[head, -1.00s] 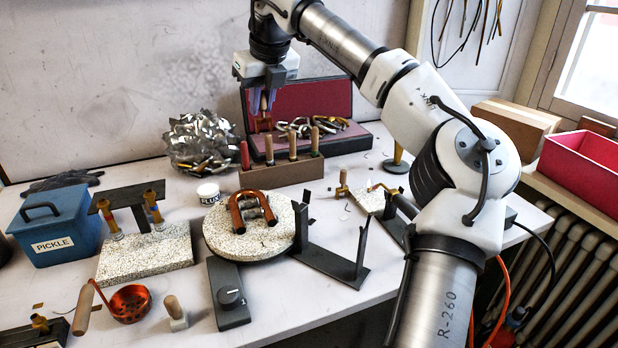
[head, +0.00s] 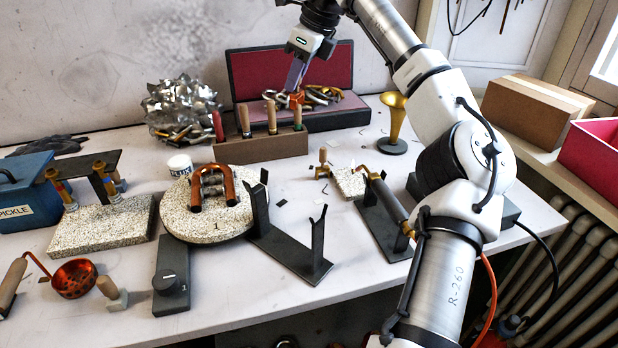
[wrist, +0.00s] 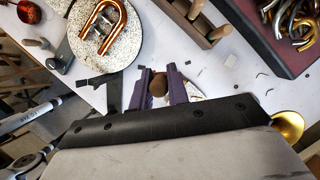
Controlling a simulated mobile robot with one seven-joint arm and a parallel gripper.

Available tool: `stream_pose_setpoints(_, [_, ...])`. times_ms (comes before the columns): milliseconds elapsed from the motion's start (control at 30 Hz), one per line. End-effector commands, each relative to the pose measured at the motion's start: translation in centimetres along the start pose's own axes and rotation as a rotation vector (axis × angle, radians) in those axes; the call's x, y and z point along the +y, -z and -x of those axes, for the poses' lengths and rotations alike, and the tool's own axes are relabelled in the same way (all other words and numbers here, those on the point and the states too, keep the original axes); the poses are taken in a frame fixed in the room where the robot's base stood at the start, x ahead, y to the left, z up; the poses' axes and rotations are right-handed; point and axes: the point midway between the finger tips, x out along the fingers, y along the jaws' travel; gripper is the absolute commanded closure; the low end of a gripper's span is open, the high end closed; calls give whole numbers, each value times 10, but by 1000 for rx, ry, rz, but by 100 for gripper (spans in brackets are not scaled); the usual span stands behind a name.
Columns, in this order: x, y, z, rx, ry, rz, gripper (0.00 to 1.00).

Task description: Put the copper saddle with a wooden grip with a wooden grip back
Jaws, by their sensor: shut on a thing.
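My gripper (head: 294,80) is shut on the copper saddle with a wooden grip. The saddle's copper part (head: 297,98) shows below the fingers in the head view, in front of the open red-lined case. In the wrist view my gripper (wrist: 160,86) has its purple fingers on either side of the round wooden grip (wrist: 158,86); the copper part is hidden there. A wooden rack (head: 262,152) with several upright wooden-handled tools stands in front of the case, left of and below the saddle in the head view.
The open case (head: 345,115) holds several bent brass and silver parts. A brass bell-shaped piece (head: 394,118) stands right of it. A round speckled plate (head: 185,222) carries a copper U-bend (head: 228,186). A forked dark stand (head: 300,262) and a small white block (head: 350,182) stand farther right.

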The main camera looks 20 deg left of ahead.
Motion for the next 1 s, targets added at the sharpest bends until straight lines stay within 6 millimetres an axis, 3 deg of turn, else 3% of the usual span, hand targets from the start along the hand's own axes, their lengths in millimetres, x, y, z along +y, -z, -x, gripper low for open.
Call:
stream_pose_setpoints(167, [0,13,-28,-1,-7,9,100])
stream_pose_setpoints(600, [1,53,-128,-3,-6,6,100])
stream_pose_setpoints(1000, [1,69,-166,-2,-6,6,100])
